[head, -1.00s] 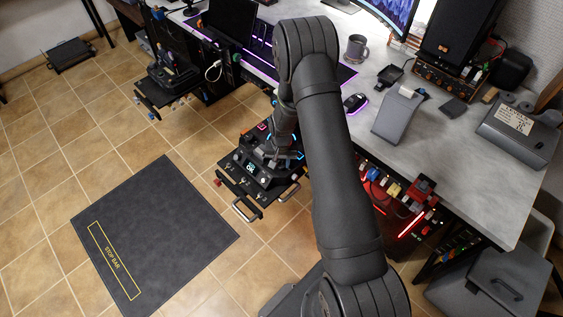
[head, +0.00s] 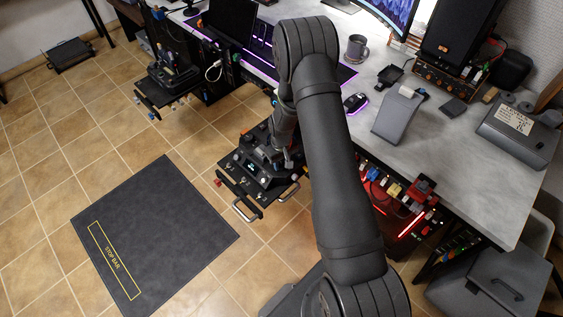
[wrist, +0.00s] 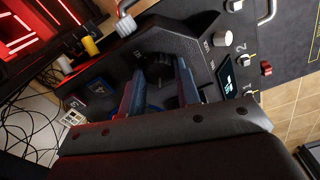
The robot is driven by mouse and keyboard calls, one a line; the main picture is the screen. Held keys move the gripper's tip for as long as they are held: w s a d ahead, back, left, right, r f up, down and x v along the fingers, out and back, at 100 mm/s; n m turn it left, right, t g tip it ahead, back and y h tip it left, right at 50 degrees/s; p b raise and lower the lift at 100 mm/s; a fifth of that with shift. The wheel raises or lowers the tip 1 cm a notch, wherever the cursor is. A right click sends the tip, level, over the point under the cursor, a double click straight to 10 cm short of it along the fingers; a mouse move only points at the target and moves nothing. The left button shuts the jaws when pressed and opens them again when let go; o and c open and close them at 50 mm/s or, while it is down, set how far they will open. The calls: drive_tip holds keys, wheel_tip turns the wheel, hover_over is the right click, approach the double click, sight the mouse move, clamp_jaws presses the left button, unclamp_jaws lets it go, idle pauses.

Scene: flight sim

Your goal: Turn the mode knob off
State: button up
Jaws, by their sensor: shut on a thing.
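The dark control panel (head: 268,195) sits low beside the desk in the head view, with a small lit display (head: 251,167). My gripper (wrist: 160,67) reaches down onto this panel. In the wrist view its two fingers stand on either side of a dark knob (wrist: 164,92), apparently the mode knob, and are shut on it. The fingers hide much of the knob, and its pointer cannot be read. The display also shows in the wrist view (wrist: 227,76), to the right of the fingers. In the head view my arm covers part of the panel.
A white knob (wrist: 222,39), toggle switches (wrist: 241,94) and a metal handle (wrist: 266,10) lie right of the gripper. A red-lit panel (head: 400,205) stands to the right under the desk (head: 430,150). Open tiled floor (head: 200,145) lies left.

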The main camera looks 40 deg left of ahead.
sight(282, 164)
idle(0.4)
drive_tip(key=o, duration=1)
wheel_tip(282, 164, up, 17)
drive_tip(key=shift+r, duration=0.2)
wheel_tip(282, 164, down, 17)
drive_tip(key=shift+f, duration=0.2)
idle(0.7)
drive_tip(key=shift+r, duration=0.15)
